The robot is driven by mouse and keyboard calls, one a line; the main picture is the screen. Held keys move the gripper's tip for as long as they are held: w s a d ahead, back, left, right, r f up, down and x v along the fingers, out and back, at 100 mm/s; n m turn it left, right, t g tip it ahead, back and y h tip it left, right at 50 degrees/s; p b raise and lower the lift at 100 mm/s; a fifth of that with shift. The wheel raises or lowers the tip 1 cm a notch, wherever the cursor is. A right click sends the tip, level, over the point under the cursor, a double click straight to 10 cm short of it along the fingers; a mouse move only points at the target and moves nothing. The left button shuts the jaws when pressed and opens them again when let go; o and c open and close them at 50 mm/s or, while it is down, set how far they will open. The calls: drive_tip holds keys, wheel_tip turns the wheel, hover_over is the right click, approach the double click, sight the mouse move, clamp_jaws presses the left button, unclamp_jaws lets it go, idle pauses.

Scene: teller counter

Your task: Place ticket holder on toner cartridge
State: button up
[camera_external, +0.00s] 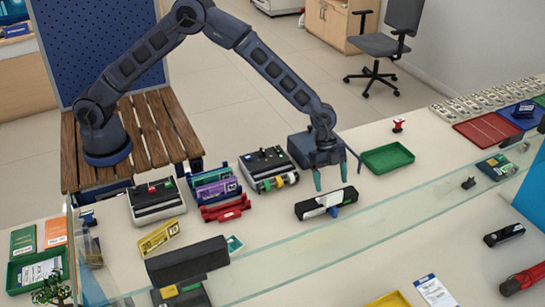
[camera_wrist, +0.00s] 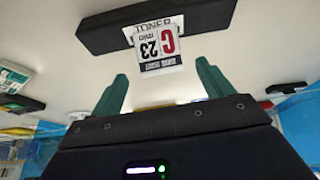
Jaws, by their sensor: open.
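The toner cartridge (camera_external: 308,209) is a long black bar lying on the counter; in the wrist view (camera_wrist: 105,32) its white label reads TONER. The ticket holder (camera_wrist: 158,50), with a white card reading C 23, overlaps the cartridge's middle in the wrist view. In the external view it seems to be the small blue piece (camera_external: 334,211) at the cartridge's front; I cannot tell whether it rests on top. My gripper (camera_external: 331,183) points down just behind the cartridge, open and empty. Its green fingers are spread in the wrist view (camera_wrist: 162,72), with the card between and beyond them.
A black device (camera_external: 262,160) and a red rack (camera_external: 226,210) stand left of my gripper. A green tray (camera_external: 388,158) lies to its right. A glass panel (camera_external: 370,230) runs along the counter in front of the cartridge. Bare counter lies between cartridge and tray.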

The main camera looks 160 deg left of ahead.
drive_tip(key=v, duration=0.6)
drive_tip(key=shift+r, duration=0.25)
drive_tip(key=shift+s, duration=0.15)
drive_tip(key=w+d+r, duration=0.2)
drive_tip(key=d+r, duration=0.5)
drive_tip(key=d, duration=0.3)
drive_tip(key=w+d+r, duration=0.2)
drive_tip(key=d+r, duration=0.5)
drive_tip(key=d, duration=0.3)
drive_tip(key=s+d+r, duration=0.3)
drive_tip(key=d+r, duration=0.2)
drive_tip(key=d, duration=0.6)
drive_tip(key=s+d+r, duration=0.2)
drive_tip(key=d+r, duration=0.3)
drive_tip(key=d, duration=0.6)
drive_tip(key=s+d+r, duration=0.4)
drive_tip(key=s+d, duration=0.9)
drive_tip(key=d, duration=0.2)
drive_tip(key=s+d+f, duration=0.1)
drive_tip(key=s+d, duration=0.3)
drive_tip(key=s, duration=0.4)
drive_tip(key=s+d+f, duration=0.2)
drive_tip(key=s+d, duration=0.3)
drive_tip(key=s, duration=0.4)
drive_tip(key=shift+s, duration=0.3)
drive_tip(key=shift+f, duration=0.1)
